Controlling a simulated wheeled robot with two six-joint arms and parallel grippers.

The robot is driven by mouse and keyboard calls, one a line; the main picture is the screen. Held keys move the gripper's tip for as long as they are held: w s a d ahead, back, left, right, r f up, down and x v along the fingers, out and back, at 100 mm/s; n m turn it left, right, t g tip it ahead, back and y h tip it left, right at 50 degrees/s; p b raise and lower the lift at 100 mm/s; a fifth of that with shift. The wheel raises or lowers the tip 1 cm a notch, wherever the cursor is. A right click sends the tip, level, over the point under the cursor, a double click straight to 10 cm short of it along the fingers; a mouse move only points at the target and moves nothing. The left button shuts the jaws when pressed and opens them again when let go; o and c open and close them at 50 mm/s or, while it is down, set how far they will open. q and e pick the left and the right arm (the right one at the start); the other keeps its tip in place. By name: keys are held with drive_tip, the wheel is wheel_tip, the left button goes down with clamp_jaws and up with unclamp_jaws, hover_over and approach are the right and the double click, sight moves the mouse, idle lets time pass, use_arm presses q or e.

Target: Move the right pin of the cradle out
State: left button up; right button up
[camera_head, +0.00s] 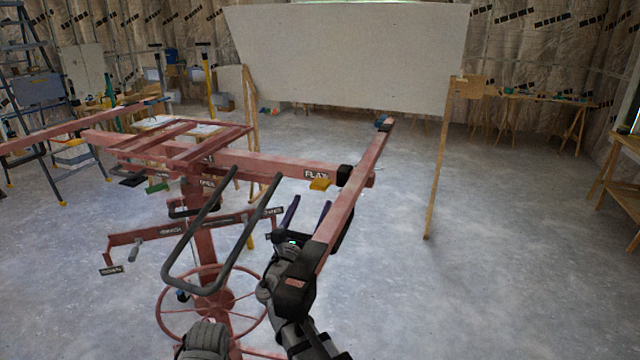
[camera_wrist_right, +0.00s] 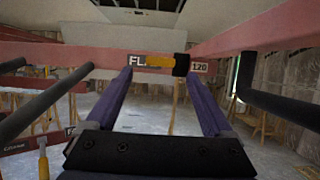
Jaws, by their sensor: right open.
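The red panel lift's cradle (camera_head: 180,140) stands at the left and centre of the head view. Its right crossbar (camera_head: 352,195) runs toward me. A yellow tab (camera_head: 319,184) and a black block (camera_head: 344,174) sit beside the FLAT label; the tab (camera_wrist_right: 160,61) and block (camera_wrist_right: 181,65) also show in the wrist view. I cannot tell which part is the right pin. My right gripper (camera_head: 309,206) is open and empty, just left of the right crossbar. Its purple fingers (camera_wrist_right: 158,76) point toward the yellow tab, apart from it. My left gripper is not in view.
A black loop handle (camera_head: 222,240) stands left of my right gripper. A red handwheel (camera_head: 160,310) is below it. A large pale panel (camera_head: 345,60) leans on wooden posts behind. The concrete floor at the right is clear up to the wooden trestles (camera_head: 545,105).

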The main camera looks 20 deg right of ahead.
sight(320, 183)
drive_tip(key=p+x, duration=0.2)
drive_tip(key=x, duration=0.5)
drive_tip(key=shift+w+d+p, duration=0.25)
drive_tip(key=shift+w+p, duration=0.05)
drive_tip(key=shift+p, duration=0.1)
clamp_jaws()
idle(0.4)
